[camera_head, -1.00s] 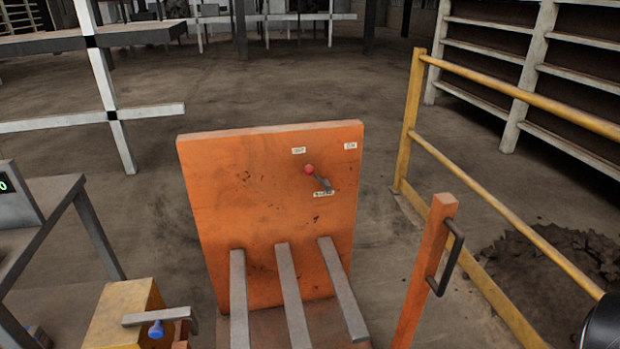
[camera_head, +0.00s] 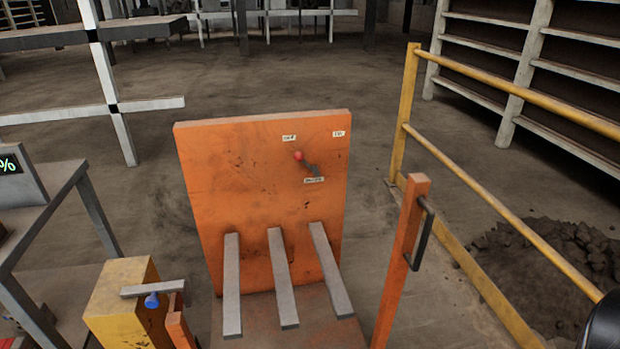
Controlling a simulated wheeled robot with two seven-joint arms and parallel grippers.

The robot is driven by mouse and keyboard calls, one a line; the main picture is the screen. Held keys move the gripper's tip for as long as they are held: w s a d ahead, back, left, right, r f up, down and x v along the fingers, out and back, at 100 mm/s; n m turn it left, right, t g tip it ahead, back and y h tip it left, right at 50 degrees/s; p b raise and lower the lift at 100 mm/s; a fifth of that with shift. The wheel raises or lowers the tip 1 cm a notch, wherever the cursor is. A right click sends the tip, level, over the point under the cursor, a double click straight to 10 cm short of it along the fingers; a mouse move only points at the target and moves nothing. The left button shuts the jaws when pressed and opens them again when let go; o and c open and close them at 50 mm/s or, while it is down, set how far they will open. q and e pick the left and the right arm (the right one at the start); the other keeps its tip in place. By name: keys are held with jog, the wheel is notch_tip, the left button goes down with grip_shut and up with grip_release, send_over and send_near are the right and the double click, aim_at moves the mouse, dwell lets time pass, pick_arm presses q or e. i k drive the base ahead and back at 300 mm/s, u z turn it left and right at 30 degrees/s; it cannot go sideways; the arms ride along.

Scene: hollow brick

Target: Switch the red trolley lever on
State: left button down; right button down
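The red trolley lever (camera_head: 299,156) is a small red knob on a dark grey arm, on the upright face of an orange trolley panel (camera_head: 230,180). The arm slants from the knob down and to the right. Small white labels sit above it (camera_head: 289,138), at the upper right (camera_head: 338,133) and below it (camera_head: 314,180). Their writing is too small to read. Neither of my grippers can be made out in the head view. A dark rounded part shows at the lower right edge.
Three grey bars (camera_head: 281,280) stick out from the panel. An orange post with a black handle (camera_head: 424,232) stands to the right, beside a yellow railing (camera_head: 500,190). A yellow box with a blue knob (camera_head: 152,300) and a grey table (camera_head: 45,205) stand left.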

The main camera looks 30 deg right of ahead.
aim_at(298, 156)
jog(key=k, duration=0.35)
jog(key=z, duration=0.4)
jog(key=i, duration=1.2)
jog(key=u, duration=0.7)
